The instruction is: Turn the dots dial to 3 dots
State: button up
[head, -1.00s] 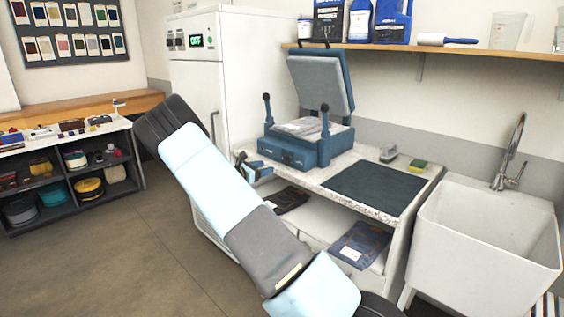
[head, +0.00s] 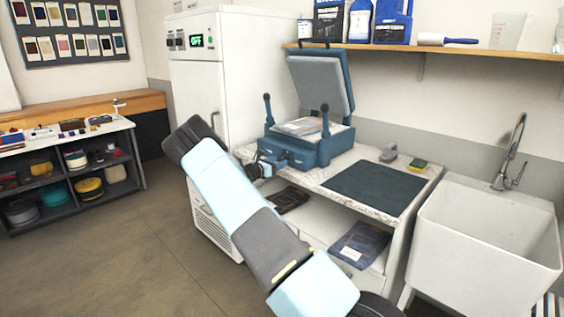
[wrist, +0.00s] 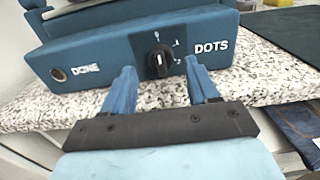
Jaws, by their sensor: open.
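The dots dial (wrist: 160,61) is a black knob with a pale pointer line on the blue front of the press, left of the word DOTS in the wrist view. The marks around it are too small to read, so I cannot tell its setting. The blue heat press (head: 296,148) stands on the speckled counter with its lid raised. My gripper (wrist: 158,78) is open, its two blue fingers to the left and right of the dial and a little below it in the picture. I cannot tell whether they touch it. In the head view my gripper (head: 268,163) is at the press front.
A DONE button (wrist: 58,74) is left of the dial. The speckled counter (wrist: 262,72) lies under the press front. A dark mat (head: 375,188) is to the right, with a white sink (head: 485,235) beyond. A white cabinet (head: 205,75) reading OFF stands at left.

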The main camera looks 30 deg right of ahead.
jog(key=shift+x, duration=1.5)
jog(key=shift+c, duration=0.2)
jog(key=c, duration=1)
jog(key=shift+o, duration=0.2)
